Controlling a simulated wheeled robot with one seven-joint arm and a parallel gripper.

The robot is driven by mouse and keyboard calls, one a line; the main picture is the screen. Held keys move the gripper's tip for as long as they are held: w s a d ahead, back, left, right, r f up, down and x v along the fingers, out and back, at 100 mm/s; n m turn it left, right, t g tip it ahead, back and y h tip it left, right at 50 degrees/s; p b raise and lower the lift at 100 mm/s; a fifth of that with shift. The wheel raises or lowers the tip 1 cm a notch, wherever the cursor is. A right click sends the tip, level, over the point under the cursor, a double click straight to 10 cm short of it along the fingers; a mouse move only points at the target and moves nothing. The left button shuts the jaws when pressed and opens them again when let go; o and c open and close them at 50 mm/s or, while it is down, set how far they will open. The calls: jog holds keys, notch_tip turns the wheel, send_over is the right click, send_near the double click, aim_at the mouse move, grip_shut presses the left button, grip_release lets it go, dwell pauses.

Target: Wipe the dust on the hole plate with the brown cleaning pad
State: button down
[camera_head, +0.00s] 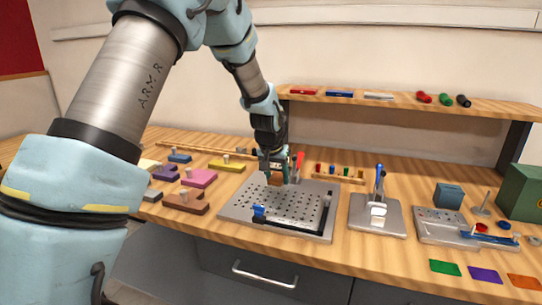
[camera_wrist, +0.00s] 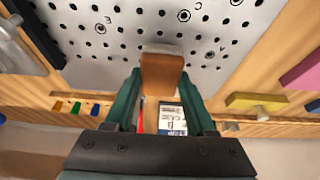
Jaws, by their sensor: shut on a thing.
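The grey hole plate (camera_head: 243,210) lies on the wooden bench in the head view, with rows of dark holes. It fills the top of the wrist view (camera_wrist: 120,32), where some holes are ringed and lettered. My gripper (camera_head: 274,171) is over the back part of the plate. It is shut on the brown cleaning pad (camera_head: 276,180), which shows between the green fingers in the wrist view (camera_wrist: 162,72). I cannot tell whether the pad touches the plate. No dust can be made out at this size.
A blue clamp (camera_head: 259,210) and a dark bar (camera_head: 283,228) sit along the plate's front. Coloured blocks with knobs, including a pink one (camera_head: 199,178), lie to the left. A metal stand (camera_head: 377,216) is to the right. A shelf (camera_head: 400,101) spans the back.

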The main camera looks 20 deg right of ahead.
jog(key=shift+w+d+r, duration=0.1)
jog(key=shift+r, duration=0.3)
jog(key=shift+r+p, duration=1.6)
jog(key=shift+r, duration=0.65)
